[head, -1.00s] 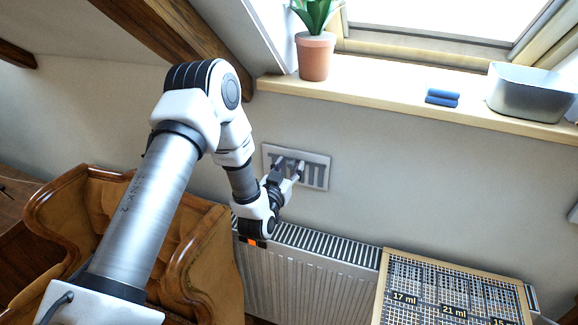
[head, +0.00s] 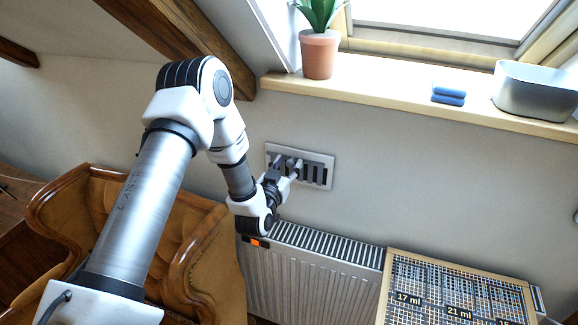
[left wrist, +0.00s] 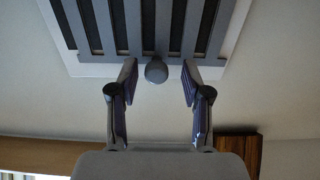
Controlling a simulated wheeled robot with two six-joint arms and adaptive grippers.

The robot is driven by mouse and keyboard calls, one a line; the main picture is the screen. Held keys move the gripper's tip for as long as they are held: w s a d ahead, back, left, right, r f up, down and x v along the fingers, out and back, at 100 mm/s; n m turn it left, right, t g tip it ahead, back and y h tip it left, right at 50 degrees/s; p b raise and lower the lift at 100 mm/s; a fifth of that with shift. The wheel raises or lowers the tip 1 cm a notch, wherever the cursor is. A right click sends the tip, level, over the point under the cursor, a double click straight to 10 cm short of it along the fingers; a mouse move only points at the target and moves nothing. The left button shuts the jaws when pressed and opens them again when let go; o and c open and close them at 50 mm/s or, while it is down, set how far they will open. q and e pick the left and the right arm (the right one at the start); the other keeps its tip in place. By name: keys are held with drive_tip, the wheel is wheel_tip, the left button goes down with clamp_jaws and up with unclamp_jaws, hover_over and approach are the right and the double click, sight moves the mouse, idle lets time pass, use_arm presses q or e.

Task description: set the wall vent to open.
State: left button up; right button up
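The wall vent (head: 329,172) is a pale rectangular plate with dark vertical slots, set low on the wall above the radiator. In the left wrist view the vent (left wrist: 88,70) fills the top, with grey slats, dark gaps between them and a round grey knob (left wrist: 156,73) at its edge. My left gripper (head: 287,168) is at the left half of the vent. Its fingers are apart, one on each side of the knob, with visible space between each finger and the knob. My right gripper is not in view.
A radiator (head: 310,262) stands right below the vent. A wooden sill (head: 390,98) above holds a potted plant (head: 319,55), blue rolls (head: 449,93) and a metal tub (head: 535,95). An armchair (head: 75,215) is at the left, a gridded rack (head: 455,290) at the lower right.

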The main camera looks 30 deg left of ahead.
use_arm(q)
drive_tip(key=v, duration=1.2)
drive_tip(key=shift+a, duration=0.2)
drive_tip(key=shift+s+f, duration=0.15)
